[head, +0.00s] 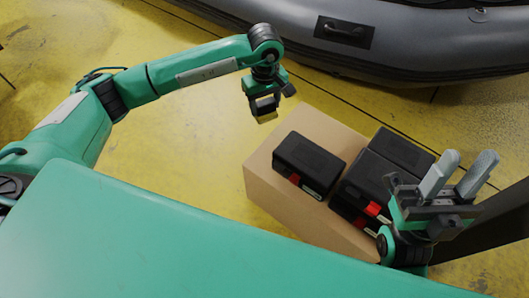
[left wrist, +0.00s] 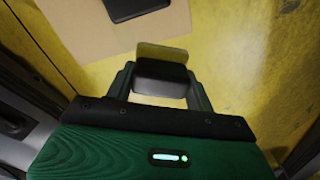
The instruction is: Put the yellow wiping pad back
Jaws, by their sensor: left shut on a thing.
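My left gripper (head: 263,104) is shut on the yellow wiping pad (head: 267,118) and holds it in the air, just beyond the upper left corner of the cardboard box. In the left wrist view the pad's dark upper block (left wrist: 160,78) sits between the two fingers of my left gripper (left wrist: 160,85), with the yellowish pad layer (left wrist: 165,53) showing past it. My right gripper (head: 458,175) is at the right, its two grey fingers pointing up and apart, with nothing between them.
A cardboard box (head: 262,172) carries several black cases (head: 311,160) with red latches; it also shows in the left wrist view (left wrist: 75,35). A grey inflatable boat (head: 400,45) lies along the back. The yellow floor (head: 190,130) left of the box is clear. A dark beam (head: 490,222) stands at the right.

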